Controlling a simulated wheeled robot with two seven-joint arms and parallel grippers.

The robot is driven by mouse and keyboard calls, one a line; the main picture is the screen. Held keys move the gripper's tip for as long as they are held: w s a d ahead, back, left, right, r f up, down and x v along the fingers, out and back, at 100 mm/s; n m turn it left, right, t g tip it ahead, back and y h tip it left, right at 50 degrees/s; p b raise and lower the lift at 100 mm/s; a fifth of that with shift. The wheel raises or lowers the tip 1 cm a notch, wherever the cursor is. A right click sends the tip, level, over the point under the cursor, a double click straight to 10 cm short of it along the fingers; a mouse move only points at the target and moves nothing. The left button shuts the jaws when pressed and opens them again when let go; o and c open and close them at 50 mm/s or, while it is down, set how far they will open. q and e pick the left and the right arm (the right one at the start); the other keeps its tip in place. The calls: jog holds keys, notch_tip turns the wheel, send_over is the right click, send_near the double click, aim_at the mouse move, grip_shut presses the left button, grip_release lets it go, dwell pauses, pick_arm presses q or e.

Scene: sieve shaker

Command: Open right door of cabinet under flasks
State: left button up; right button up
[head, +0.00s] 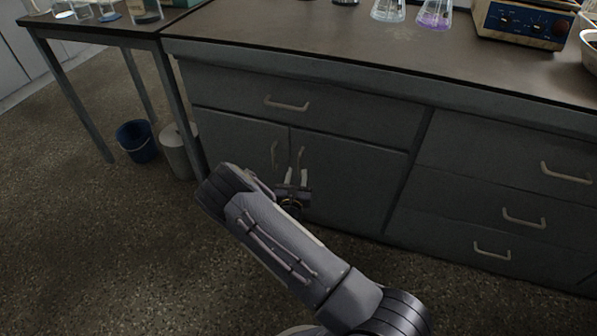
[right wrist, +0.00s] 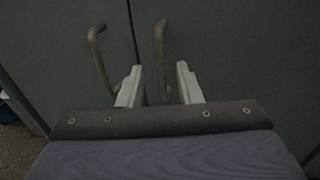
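The cabinet's right door (head: 355,185) is closed, flush beside the closed left door (head: 228,138). The right door's vertical handle (head: 301,157) is near the seam; it also shows in the right wrist view (right wrist: 160,45). My right gripper (head: 297,176) is at the lower end of this handle. In the right wrist view its two fingers (right wrist: 158,82) are spread, with the handle between them in the picture; whether they touch it I cannot tell. Two flasks, one clear (head: 388,11) and one with purple liquid (head: 434,16), stand on the counter above. My left gripper is not in view.
The left door's handle (head: 274,154) is close to the left finger. A drawer (head: 330,110) sits above the doors, and several drawers (head: 500,185) are at the right. A blue bucket (head: 137,141) and a pale bin (head: 178,155) stand at the left. The floor before the cabinet is clear.

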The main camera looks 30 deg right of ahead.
aim_at(299, 164)
jog(key=shift+b+x, duration=0.4)
jog(key=shift+x, duration=1.35)
jog(key=shift+c, duration=0.2)
jog(key=shift+s, duration=0.1)
grip_shut()
